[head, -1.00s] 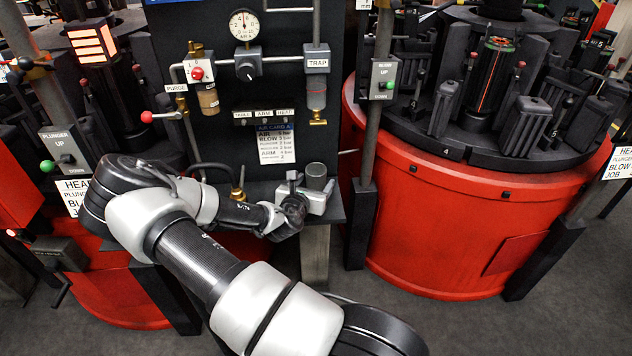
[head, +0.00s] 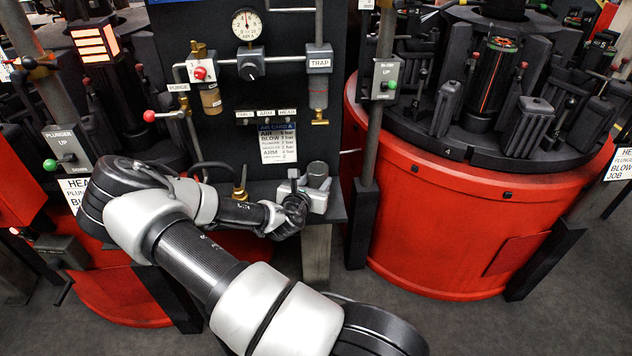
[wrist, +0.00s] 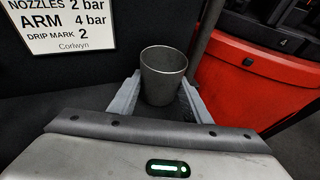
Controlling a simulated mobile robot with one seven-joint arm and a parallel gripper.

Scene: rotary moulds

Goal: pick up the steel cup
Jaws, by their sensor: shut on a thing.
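The steel cup (wrist: 162,78) is a grey, open-topped cup, upright between the two fingers of my gripper (wrist: 158,98) in the wrist view. The fingers are shut on it, one on each side. In the head view the cup (head: 318,174) shows at the end of my arm, at the right part of the dark shelf (head: 337,207) under the panel. My gripper (head: 312,196) is partly hidden there by my wrist. I cannot tell whether the cup's base touches the shelf.
The dark panel (head: 220,140) with gauge (head: 245,25), valves and a white card (head: 278,143) stands close behind the cup. A brass fitting (head: 239,190) rises from the shelf to the left. A post (head: 372,120) and a red rotary base (head: 460,230) stand to the right.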

